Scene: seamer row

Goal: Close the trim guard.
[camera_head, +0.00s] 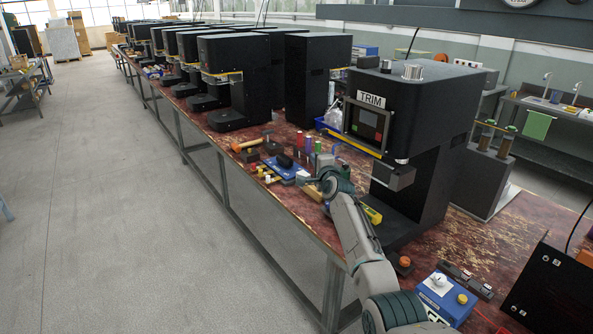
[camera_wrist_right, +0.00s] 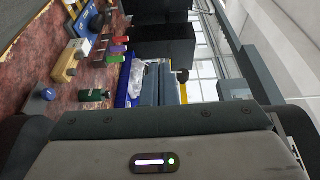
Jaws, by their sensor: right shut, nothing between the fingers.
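The black machine labelled TRIM (camera_head: 430,105) stands on the bench in the head view. A long yellow-edged bar (camera_head: 352,143), which looks like the trim guard, sticks out to the left below its screen. Its far end is clear of the machine front, so it appears swung open. A grey block (camera_head: 393,176) hangs under the machine's head. My right gripper (camera_head: 329,184) is low over the bench, left of the machine and below the bar, apart from it. It is shut and empty. A thin yellow strip (camera_wrist_right: 183,93) in the right wrist view may be the bar.
Bottles, a hammer (camera_head: 245,145) and a blue tray (camera_head: 283,166) clutter the bench left of my right gripper. A yellow item (camera_head: 373,215) lies near my forearm. A blue box (camera_head: 445,298) stands at the front right. More black machines (camera_head: 233,75) line the bench behind.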

